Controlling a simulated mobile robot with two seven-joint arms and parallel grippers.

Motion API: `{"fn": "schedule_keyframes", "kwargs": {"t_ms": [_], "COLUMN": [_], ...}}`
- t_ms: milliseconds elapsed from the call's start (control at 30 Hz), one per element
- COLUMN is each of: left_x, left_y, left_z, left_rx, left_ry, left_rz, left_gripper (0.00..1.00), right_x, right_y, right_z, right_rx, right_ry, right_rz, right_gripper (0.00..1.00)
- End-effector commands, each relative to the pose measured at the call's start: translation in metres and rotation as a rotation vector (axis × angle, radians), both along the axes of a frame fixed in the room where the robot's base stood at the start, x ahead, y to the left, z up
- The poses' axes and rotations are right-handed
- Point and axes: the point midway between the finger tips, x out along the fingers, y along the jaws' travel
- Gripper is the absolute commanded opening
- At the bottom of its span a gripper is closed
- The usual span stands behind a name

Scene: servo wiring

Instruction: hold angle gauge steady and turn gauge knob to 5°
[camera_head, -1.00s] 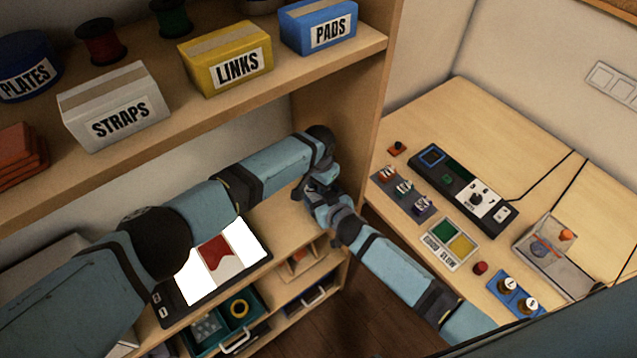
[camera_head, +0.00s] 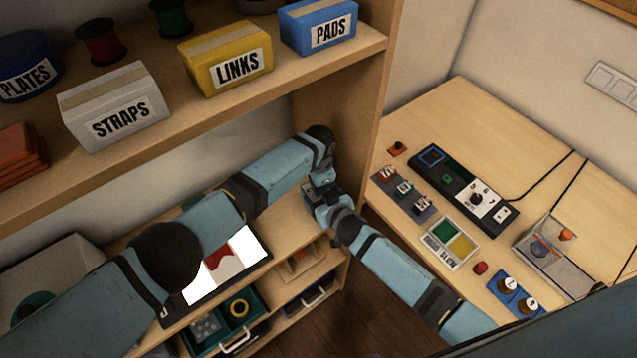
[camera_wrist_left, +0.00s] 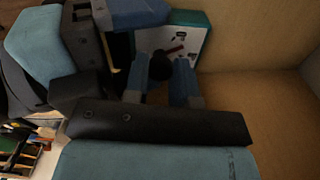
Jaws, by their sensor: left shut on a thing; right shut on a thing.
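The angle gauge (camera_wrist_left: 197,38) shows in the left wrist view as a white face with a teal rim, a red pointer and small dark marks. Its black knob (camera_wrist_left: 160,66) sits between the two fingertips of my left gripper (camera_wrist_left: 163,72), which is shut on it. My right gripper (camera_wrist_left: 140,20) comes in from the upper left of that view and is shut at the gauge's left edge; the exact contact is hidden. In the head view my two arms meet near the shelf's right end, with my right gripper (camera_head: 318,196) there. The gauge reading is too small to tell.
A shelf board (camera_head: 215,110) with labelled boxes is above my arms. A white-and-red panel (camera_head: 245,245) lies on the lower board, partly behind my left arm. A side panel (camera_head: 340,110) stands close to my grippers. A desk (camera_head: 520,140) with devices is at right.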

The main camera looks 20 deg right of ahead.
Motion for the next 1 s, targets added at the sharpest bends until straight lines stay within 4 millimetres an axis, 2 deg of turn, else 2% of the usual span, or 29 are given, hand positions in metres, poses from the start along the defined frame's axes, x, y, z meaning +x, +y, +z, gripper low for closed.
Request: {"fn": "schedule_keyframes", "kwargs": {"t_ms": [467,500,533,867,1000], "left_x": [0.0,0.0,0.0,0.0,0.001], "left_y": [0.0,0.0,0.0,0.0,0.0], "left_z": [0.0,0.0,0.0,0.002,0.017], "left_rx": [0.0,0.0,0.0,-0.001,-0.003], "left_ry": [-0.001,-0.001,-0.001,-0.001,-0.001], "left_rz": [-0.019,-0.019,-0.019,-0.019,-0.02], "left_gripper": [0.01,0.29,0.36,0.36,0.36], "right_x": [0.0,0.0,0.0,0.0,0.0], "right_y": [0.0,0.0,0.0,0.0,0.0], "right_z": [-0.001,-0.001,-0.001,-0.001,-0.001], "right_rx": [-0.001,-0.001,-0.001,-0.001,-0.001], "right_ry": [0.002,0.002,0.002,0.002,0.002], "right_rz": [0.0,0.0,0.0,0.0,0.0], "right_gripper": [0.51,0.51,0.51,0.51,0.51]}}
